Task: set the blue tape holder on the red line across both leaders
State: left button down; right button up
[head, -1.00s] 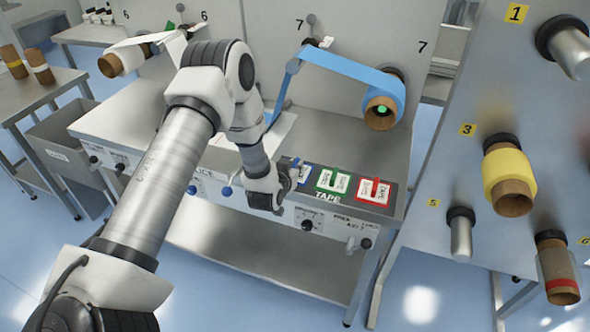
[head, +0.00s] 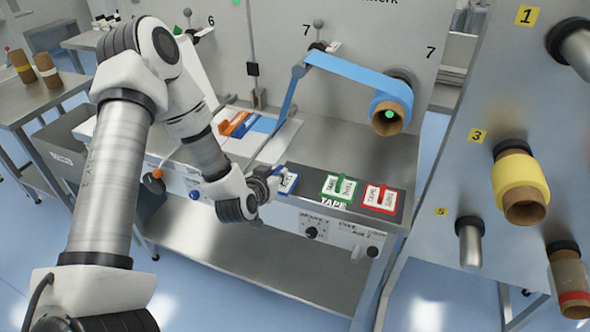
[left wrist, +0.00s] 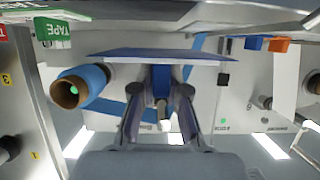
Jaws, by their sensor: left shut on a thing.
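The blue tape holder (head: 289,183) is in my left gripper (head: 272,184), by the left end of the dark tape mat. In the left wrist view, the fingers (left wrist: 160,95) close on its blue grip, and its flat blue plate (left wrist: 150,54) spreads beyond them. A blue leader (head: 288,98) runs down from the blue roll (head: 391,108) to the white splice surface (head: 285,137). A white leader (head: 194,72) hangs further left, and its lower end is hidden behind my arm. I cannot make out the red line. My right gripper is not in view.
Green (head: 339,187) and red (head: 380,197) tape holders lie on the dark mat (head: 310,190). Blue and orange blocks (head: 237,124) sit on the splice surface. A panel with a yellow roll (head: 520,183) stands at the right. The steel bench behind the mat is clear.

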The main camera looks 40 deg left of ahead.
pick_arm(q)
jog(key=s+a+p, duration=0.1)
jog(key=s, duration=0.6)
jog(key=shift+s+a+r, duration=0.35)
jog(key=shift+r, duration=0.1)
